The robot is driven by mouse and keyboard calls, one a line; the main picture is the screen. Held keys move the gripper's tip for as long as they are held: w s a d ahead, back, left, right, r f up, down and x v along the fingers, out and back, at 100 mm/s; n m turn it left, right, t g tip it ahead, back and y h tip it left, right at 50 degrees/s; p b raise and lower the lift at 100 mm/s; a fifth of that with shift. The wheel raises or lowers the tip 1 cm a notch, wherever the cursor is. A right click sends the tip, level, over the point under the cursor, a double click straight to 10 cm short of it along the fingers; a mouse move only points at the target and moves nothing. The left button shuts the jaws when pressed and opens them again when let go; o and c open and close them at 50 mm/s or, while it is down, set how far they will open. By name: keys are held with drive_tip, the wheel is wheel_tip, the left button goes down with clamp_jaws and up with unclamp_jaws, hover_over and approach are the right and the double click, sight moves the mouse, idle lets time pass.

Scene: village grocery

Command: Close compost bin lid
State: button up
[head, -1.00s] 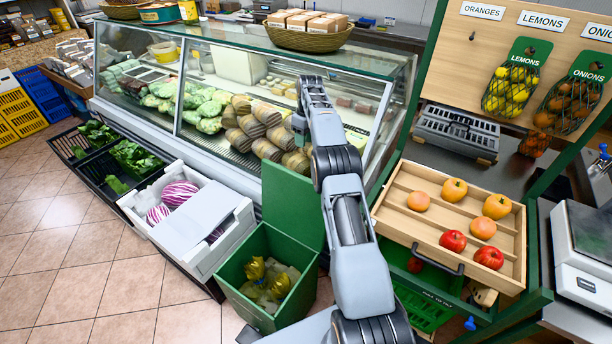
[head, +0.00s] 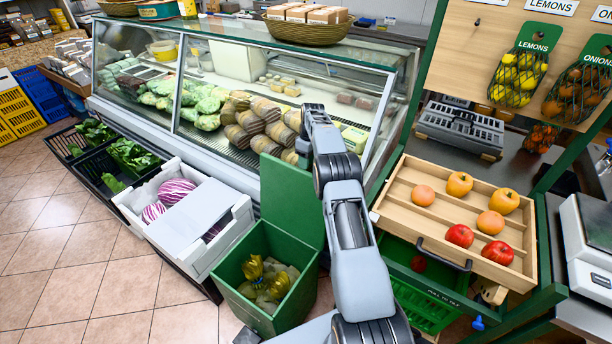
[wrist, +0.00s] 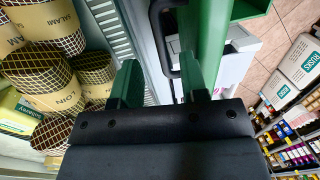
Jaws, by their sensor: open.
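The green compost bin (head: 262,285) stands on the floor in front of the glass counter, with tied yellowish bags inside. Its green lid (head: 290,200) stands open, upright at the back of the bin. My gripper (head: 303,150) is above the lid's top edge in the head view; its fingers are partly hidden by my arm. In the wrist view my gripper (wrist: 158,78) is open with nothing between its green fingers. A green panel (wrist: 210,35), apparently the lid, lies just beyond the right finger, with a dark handle-like bar (wrist: 157,35) beside it.
The glass counter (head: 200,125) with netted sausages stands close behind the lid. A white crate (head: 190,215) with a flat cover is left of the bin. A wooden drawer (head: 425,195) of fruit juts out at right. The tiled floor at left is clear.

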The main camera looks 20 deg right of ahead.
drive_tip(key=shift+s+a+f, duration=0.1)
drive_tip(key=shift+a+f, duration=0.1)
drive_tip(key=shift+f, duration=1.1)
drive_tip(key=shift+s+a+f, duration=0.1)
drive_tip(key=shift+a+f, duration=0.1)
drive_tip(key=shift+f, duration=1.05)
drive_tip(key=shift+c, duration=0.2)
clamp_jaws()
